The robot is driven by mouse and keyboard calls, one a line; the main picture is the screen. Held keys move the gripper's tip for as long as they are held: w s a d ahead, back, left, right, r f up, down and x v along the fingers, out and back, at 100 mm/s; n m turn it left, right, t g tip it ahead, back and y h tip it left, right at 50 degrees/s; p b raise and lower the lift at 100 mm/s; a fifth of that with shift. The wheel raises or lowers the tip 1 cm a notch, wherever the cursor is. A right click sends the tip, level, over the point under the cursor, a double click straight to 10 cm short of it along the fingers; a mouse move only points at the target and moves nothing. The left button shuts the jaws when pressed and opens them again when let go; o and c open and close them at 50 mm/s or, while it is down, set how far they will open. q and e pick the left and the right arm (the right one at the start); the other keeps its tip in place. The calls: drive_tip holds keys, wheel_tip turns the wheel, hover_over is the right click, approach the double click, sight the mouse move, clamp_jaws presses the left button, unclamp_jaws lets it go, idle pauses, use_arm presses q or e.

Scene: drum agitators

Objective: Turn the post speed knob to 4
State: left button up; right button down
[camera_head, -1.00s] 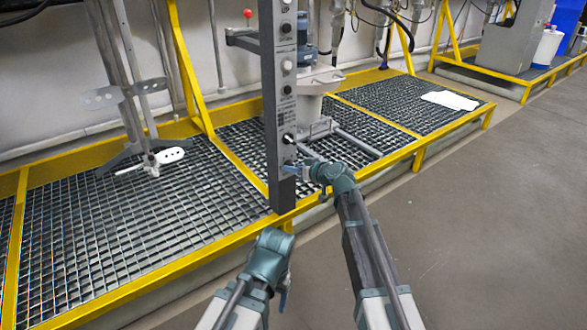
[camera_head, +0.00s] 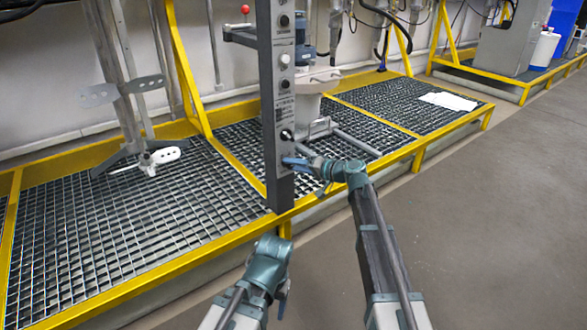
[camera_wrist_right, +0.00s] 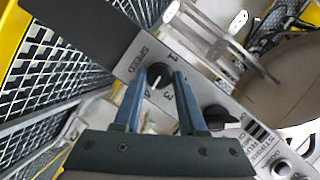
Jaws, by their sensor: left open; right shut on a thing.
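The grey post (camera_head: 272,90) stands upright in the head view, with a column of knobs and buttons on its face. In the right wrist view the black speed knob (camera_wrist_right: 159,75) sits under the SPEED label, between my right gripper's fingertips (camera_wrist_right: 156,80). Its white pointer aims down-left, toward a numeral that looks like 4; the fingers partly cover the dial. My right gripper (camera_head: 292,161) is shut on this knob low on the post, hiding it in the head view. My left gripper (camera_head: 284,294) hangs low at the front, away from the post, open and empty.
Another black knob (camera_wrist_right: 216,116) is close beside the right finger. A yellow-edged grating platform (camera_head: 130,225) lies behind and left of the post. A mixer (camera_head: 308,90) stands behind the post. The floor (camera_head: 480,220) on the right is clear.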

drive_tip(key=shift+w+m, duration=0.1)
drive_tip(key=shift+m, duration=0.4)
drive_tip(key=c, duration=0.5)
unclamp_jaws()
drive_tip(key=p+v, duration=0.1)
drive_tip(key=v, duration=0.6)
drive_tip(key=p+v, duration=0.1)
drive_tip(key=v, duration=0.6)
drive_tip(key=shift+w+f, duration=0.1)
drive_tip(key=shift+f, duration=0.15)
